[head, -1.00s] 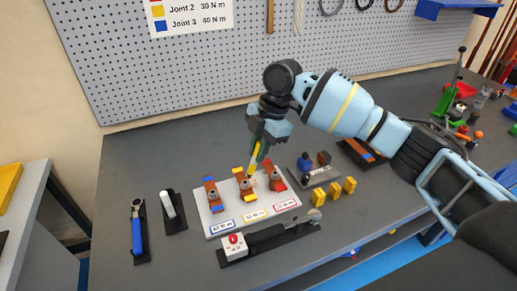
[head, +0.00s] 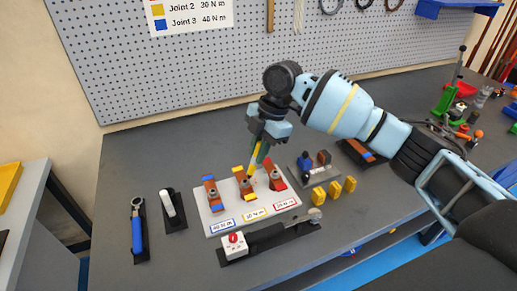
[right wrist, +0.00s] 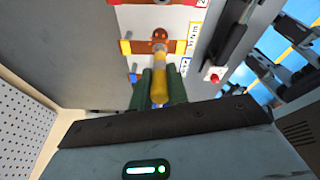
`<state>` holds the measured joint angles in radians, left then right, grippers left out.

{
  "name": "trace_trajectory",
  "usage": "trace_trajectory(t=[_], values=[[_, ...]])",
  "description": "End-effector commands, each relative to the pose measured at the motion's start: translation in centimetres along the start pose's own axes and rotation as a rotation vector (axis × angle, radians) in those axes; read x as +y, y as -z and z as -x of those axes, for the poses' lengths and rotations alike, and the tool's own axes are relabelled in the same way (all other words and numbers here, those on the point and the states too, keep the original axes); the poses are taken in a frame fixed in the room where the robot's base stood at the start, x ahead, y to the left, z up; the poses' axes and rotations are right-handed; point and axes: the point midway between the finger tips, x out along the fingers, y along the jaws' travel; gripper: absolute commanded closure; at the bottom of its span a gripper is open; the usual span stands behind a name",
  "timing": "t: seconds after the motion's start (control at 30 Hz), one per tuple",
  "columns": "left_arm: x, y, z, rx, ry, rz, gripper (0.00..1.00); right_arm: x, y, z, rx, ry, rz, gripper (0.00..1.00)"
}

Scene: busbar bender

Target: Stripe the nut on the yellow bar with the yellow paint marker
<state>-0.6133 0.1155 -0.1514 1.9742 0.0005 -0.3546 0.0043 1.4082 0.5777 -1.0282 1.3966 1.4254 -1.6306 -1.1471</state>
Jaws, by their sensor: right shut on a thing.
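My right gripper (head: 260,156) is shut on the yellow paint marker (head: 256,160) and points it down at the middle of the board. In the right wrist view, the marker (right wrist: 160,86) sits between the two green fingers (right wrist: 161,90). The yellow bar (head: 239,171) is the middle one of three bars, and its nut (head: 245,184) is on top. In the right wrist view the marker's tip overlaps the nut (right wrist: 160,35) on the bar (right wrist: 199,47). I cannot tell whether the tip touches the nut. My left gripper is not in view.
The white board (head: 212,221) also carries a blue-ended bar (head: 210,192) and a red-ended bar (head: 276,178). A blue-handled tool (head: 138,235) lies at the left.

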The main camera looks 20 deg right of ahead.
Motion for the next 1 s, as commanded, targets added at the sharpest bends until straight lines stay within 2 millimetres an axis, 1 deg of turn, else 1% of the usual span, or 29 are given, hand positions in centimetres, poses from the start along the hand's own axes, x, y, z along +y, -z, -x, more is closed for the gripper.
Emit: trace_trajectory(t=[1.0], values=[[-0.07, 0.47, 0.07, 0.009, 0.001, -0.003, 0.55, 0.08, 0.20, -0.18, 0.000, 0.000, 0.000, 1.00]])
